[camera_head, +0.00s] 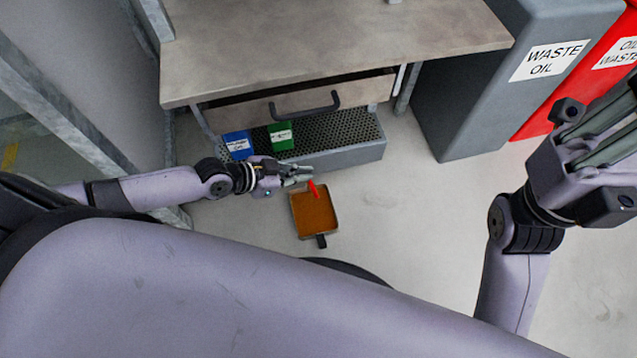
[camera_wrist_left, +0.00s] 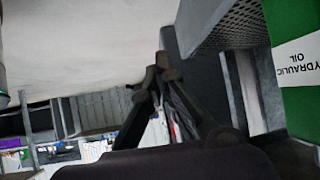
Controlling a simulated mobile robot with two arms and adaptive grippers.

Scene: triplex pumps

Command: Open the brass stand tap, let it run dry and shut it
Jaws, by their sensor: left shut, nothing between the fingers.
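My left gripper (camera_head: 304,174) is shut with nothing between its fingers, in front of the perforated stand. Its closed fingertips (camera_wrist_left: 165,72) also show in the left wrist view. A small red lever-like piece (camera_head: 314,188) is right at its fingertips in the head view; I cannot tell whether they touch. The brass body of the tap is not distinguishable. Below the red piece, a dark-rimmed tray (camera_head: 297,228) with brown contents sits on the floor. My right gripper (camera_head: 622,115) is raised at the right edge, partly cut off, so its fingertips are unclear.
A blue can (camera_head: 238,146) and a green can (camera_head: 281,136) stand on the perforated grey stand (camera_head: 345,143) under the workbench (camera_head: 340,45). The green "HYDRAULIC OIL" can is close in the left wrist view (camera_wrist_left: 297,90). A grey waste oil bin (camera_head: 470,110) stands right; floor between is clear.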

